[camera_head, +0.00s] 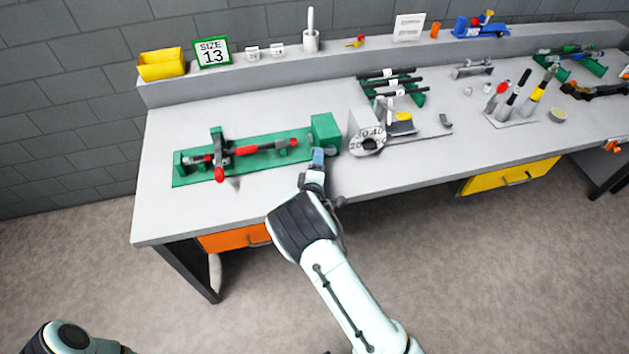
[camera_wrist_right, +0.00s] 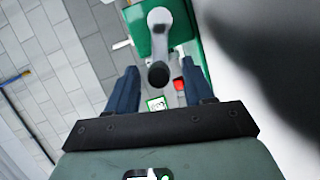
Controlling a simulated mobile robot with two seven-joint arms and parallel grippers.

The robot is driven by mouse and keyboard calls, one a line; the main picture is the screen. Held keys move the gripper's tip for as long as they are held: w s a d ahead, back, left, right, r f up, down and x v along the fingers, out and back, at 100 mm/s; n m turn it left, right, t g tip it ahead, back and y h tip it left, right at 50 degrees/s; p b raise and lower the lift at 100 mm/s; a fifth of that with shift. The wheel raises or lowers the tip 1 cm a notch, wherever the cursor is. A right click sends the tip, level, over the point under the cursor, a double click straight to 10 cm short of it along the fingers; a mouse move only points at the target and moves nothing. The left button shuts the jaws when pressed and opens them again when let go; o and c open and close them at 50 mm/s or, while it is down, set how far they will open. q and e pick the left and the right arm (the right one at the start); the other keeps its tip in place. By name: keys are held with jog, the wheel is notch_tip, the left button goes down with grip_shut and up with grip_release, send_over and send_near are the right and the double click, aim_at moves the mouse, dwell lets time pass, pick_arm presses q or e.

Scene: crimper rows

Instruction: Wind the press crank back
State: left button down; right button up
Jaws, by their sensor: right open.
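The press is a green fixture (camera_head: 262,151) at the left of the workbench, with red-handled pliers (camera_head: 262,148) lying along it and a green block (camera_head: 325,130) at its right end. In the right wrist view, the press crank (camera_wrist_right: 160,35) is a pale grey arm on the green block, with a dark round knob end pointing toward the camera. My right gripper (camera_head: 318,158) is at the block's near right side. Its blue fingers (camera_wrist_right: 159,72) are open, one on each side of the knob, with gaps showing. The crank is mostly hidden in the head view. My left gripper is out of view.
A grey round dial (camera_head: 368,143) with numbers stands just right of the block. Beyond are a rack of black bars (camera_head: 392,84) and upright tools (camera_head: 512,104). The front left bench top is clear.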

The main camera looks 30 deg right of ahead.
jog(key=v, duration=0.9)
jog(key=shift+s+b, duration=0.3)
jog(key=shift+b, duration=0.1)
jog(key=shift+a, duration=0.1)
